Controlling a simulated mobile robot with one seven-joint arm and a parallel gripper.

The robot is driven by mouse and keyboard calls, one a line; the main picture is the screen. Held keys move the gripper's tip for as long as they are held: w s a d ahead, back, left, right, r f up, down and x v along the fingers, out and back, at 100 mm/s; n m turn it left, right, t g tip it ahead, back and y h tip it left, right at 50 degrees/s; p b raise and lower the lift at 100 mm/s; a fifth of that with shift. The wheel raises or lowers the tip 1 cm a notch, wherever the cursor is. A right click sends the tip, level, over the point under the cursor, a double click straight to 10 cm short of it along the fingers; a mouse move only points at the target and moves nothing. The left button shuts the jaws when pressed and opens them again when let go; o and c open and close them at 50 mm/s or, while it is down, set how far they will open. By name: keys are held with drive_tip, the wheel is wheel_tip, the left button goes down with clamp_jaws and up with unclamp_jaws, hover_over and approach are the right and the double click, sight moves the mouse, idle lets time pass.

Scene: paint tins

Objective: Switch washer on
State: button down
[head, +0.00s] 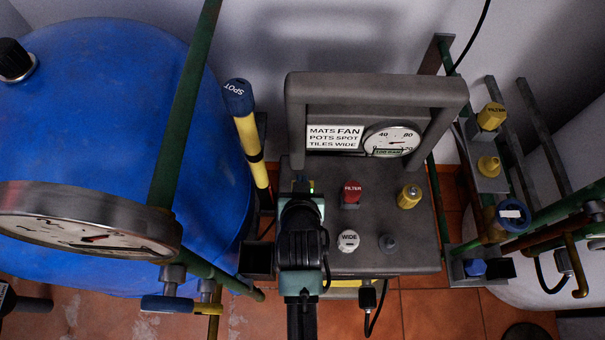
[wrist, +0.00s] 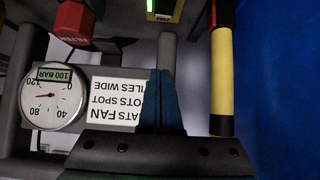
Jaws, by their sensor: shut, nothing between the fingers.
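The washer (head: 375,255) is a grey box with a handle frame, a label plate and a round gauge (head: 390,140). A small yellow switch-like part with a lit green strip (head: 311,184) sits at the left of its panel, mostly hidden by my arm. In the wrist view it shows at the top edge as a yellow block with a green light (wrist: 163,12), cut off by the frame. My gripper (head: 302,190) is over the panel's left side, close to this part. In the wrist view its fingers (wrist: 162,75) are together and empty. Contact cannot be told.
The panel also has a red FILTER knob (head: 352,191), a white WIDE knob (head: 348,240), a yellow knob (head: 409,196) and a grey knob (head: 388,243). A yellow SPOT lance (head: 250,148) and blue tank (head: 110,110) stand left. Pipes and valves (head: 512,215) stand right.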

drive_tip(key=v, duration=0.4)
drive_tip(key=shift+w+r+p, duration=0.3)
idle(0.3)
